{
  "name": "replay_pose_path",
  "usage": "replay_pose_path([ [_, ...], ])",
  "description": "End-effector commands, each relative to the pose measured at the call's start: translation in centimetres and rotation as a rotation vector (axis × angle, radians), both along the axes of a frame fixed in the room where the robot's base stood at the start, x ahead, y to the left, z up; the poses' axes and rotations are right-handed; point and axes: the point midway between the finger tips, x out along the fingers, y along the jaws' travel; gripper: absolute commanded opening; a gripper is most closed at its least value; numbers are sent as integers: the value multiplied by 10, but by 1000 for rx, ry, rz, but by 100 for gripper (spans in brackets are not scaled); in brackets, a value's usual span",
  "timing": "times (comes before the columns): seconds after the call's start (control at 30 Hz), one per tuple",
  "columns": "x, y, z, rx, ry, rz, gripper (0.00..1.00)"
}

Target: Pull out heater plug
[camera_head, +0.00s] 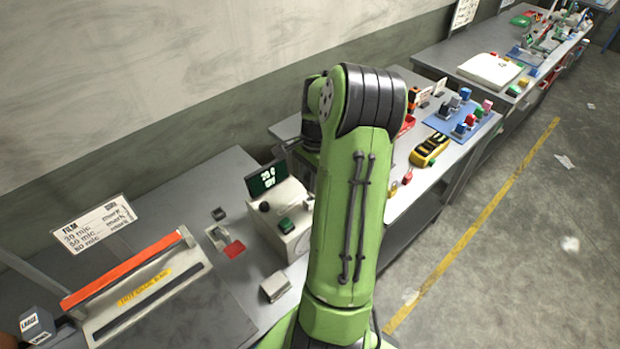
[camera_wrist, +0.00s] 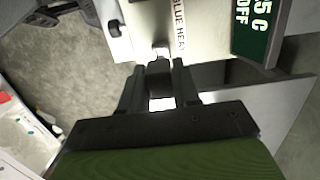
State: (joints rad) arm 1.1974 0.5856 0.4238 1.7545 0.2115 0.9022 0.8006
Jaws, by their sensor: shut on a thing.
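The heater control box (camera_head: 291,209) is a cream box on the grey bench, with a dark green display (camera_head: 267,179) on top. In the wrist view the box (camera_wrist: 205,35) fills the top, with a partly cut-off label reading "BLUE HEA" and a display (camera_wrist: 253,28) showing "5 C" and "OFF". My gripper (camera_wrist: 160,78) is shut on a dark piece at the box's edge, which appears to be the heater plug (camera_wrist: 159,67). A small pale part shows between the plug and the box; whether the plug is still seated cannot be told. In the head view my arm hides gripper and plug.
A film sealer with an orange bar (camera_head: 125,268) and a film chart (camera_head: 94,224) stand left of the box. A red tag (camera_head: 233,250) and small grey block (camera_head: 275,288) lie nearby. A yellow multimeter-like item (camera_head: 430,150) and a blue mat (camera_head: 448,125) lie right. Floor is open beyond.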

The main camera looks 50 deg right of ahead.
Motion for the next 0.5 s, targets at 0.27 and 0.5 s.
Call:
replay_pose_path([
  [0.27, 0, 0, 6, 0, 0, 0, 1],
  [0.5, 0, 0, 14, 0, 0, 1, 1],
])
